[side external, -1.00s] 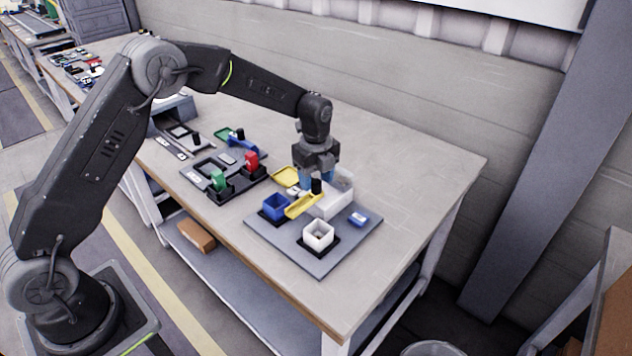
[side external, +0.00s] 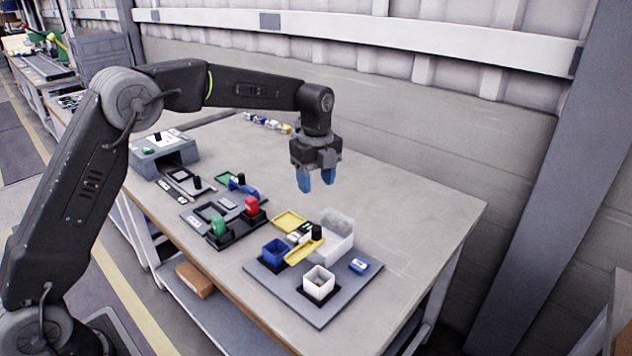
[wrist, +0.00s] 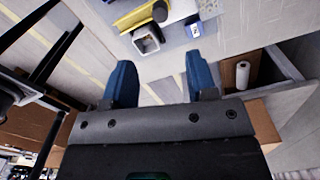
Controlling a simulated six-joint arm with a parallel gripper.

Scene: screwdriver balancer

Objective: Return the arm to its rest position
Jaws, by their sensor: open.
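My gripper (side external: 317,182) is above the workbench, behind the grey tray (side external: 315,313) in the side view. Its two blue fingers point down, spread apart, with nothing between them. They also show in the wrist view (wrist: 160,85), clear of the parts. The white bin also shows in the wrist view (wrist: 146,40).
A grey machine (side external: 163,152) stands at the far left. Several small parts (side external: 268,123) lie along the back edge. The right bench top is bare.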

